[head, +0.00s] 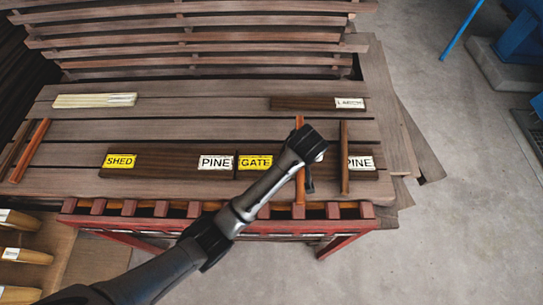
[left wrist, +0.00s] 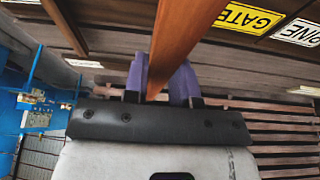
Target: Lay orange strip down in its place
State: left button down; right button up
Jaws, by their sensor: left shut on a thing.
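My left gripper (head: 307,176) is over the right half of the slatted bench, shut on an orange strip (head: 300,187). In the left wrist view the orange strip (left wrist: 176,38) runs between the two purple fingers (left wrist: 162,85). In the head view it lies front to back across the GATE board (head: 254,163), partly hidden by my wrist. I cannot tell whether it touches the boards. A second orange strip (head: 30,150) lies at the bench's left end. A brown strip (head: 344,157) lies just right of the held one. My right gripper is not in view.
The slatted bench (head: 200,131) also bears a SHED and PINE board (head: 160,162), a pale strip (head: 95,100) and a dark labelled board (head: 305,103) at the back. A raised slatted backrest (head: 200,35) stands behind. Wooden-handled tools (head: 25,256) are at lower left.

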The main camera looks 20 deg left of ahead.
pick_arm(q)
jog(key=shift+w+a+f, duration=0.1)
jog(key=shift+a, duration=0.1)
send_over(270, 153)
jog(key=s, duration=0.1)
jog(key=shift+n, duration=0.3)
jog(key=f, duration=0.6)
jog(key=shift+s+d+f+p, duration=0.15)
jog(key=shift+d+f+p, duration=0.2)
jog(key=shift+f+p, duration=0.05)
jog(key=shift+f, duration=2)
jog(key=shift+f, duration=0.2)
jog(key=c, duration=0.9)
grip_release()
jog(key=shift+r, duration=0.1)
